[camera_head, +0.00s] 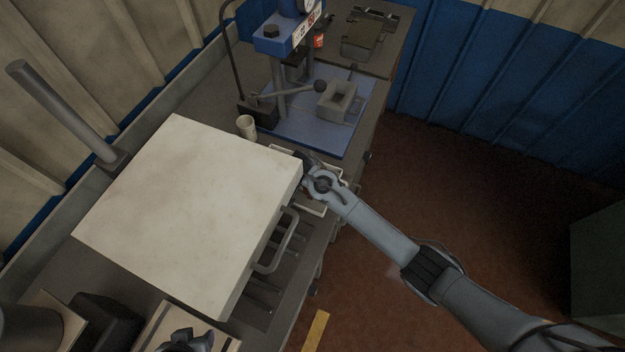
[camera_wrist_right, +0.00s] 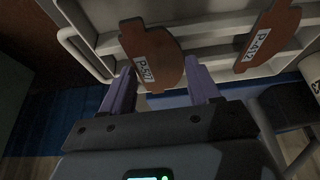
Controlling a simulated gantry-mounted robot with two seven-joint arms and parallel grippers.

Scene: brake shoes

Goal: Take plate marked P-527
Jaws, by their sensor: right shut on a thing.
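The plate marked P-527 (camera_wrist_right: 168,62) is a reddish-brown flat piece with a white label, in the right wrist view. It lies over a pale slotted holder. My right gripper (camera_wrist_right: 163,88) has its two purple-grey fingers on either side of the plate's near end and is shut on it. In the head view my right gripper (camera_head: 312,172) is at the right side of the large pale cabinet, and the plate is hidden there.
The pale cabinet (camera_head: 190,205) with a side handle (camera_head: 278,245) stands on the bench. A small cup (camera_head: 246,127) and a blue press (camera_head: 310,110) stand behind it. The pale holder (camera_wrist_right: 210,48) has raised walls around the plates.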

